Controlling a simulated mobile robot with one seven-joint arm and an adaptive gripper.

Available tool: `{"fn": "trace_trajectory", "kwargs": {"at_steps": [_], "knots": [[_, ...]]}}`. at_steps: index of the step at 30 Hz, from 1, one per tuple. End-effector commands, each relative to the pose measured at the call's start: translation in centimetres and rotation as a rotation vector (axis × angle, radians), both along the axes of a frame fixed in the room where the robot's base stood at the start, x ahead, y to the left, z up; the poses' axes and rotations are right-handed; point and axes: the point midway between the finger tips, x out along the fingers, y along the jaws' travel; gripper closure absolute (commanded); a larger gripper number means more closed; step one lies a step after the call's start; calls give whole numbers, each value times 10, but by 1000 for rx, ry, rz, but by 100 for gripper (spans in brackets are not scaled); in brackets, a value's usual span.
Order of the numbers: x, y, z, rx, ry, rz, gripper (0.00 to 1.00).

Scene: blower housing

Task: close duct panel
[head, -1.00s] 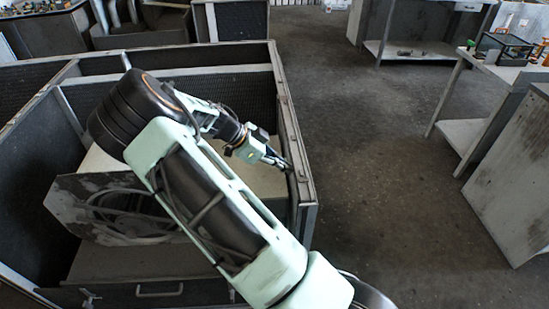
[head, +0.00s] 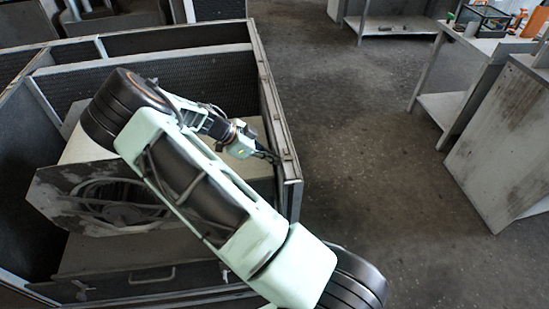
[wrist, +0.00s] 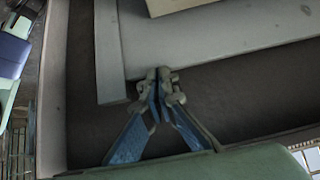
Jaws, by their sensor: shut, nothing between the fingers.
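The blower housing is a dark, open-topped box with mesh-lined walls and a pale metal frame (head: 265,85). Its right wall is a thin framed panel (head: 291,170); I cannot tell whether this is the duct panel or whether it is fully shut. My gripper (head: 272,157) is at the inner side of this wall, near its front end. In the wrist view my gripper (wrist: 165,82) has its blue-sided fingers together and empty, close to a pale metal strip (wrist: 220,42). I cannot tell whether the tips touch it. My arm hides part of the housing's inside.
A tilted grey plate with a round fan opening (head: 60,203) stands inside the housing at left. The front side has a bar handle (head: 152,280). Open floor (head: 370,160) lies right of the housing. A workbench (head: 445,110) and a leaning grey board (head: 510,140) stand farther right.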

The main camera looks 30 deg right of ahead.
Motion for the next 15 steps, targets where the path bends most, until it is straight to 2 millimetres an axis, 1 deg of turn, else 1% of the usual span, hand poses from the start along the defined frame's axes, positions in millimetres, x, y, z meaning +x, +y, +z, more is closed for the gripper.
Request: {"fn": "trace_trajectory", "kwargs": {"at_steps": [1, 7, 10, 15], "knots": [[0, 0, -10, -1, 1, 1, 100], [0, 0, -34, -1, 1, 1, 100], [0, 0, -39, -1, 1, 1, 100], [0, 0, -37, 0, 1, 1, 100]]}}
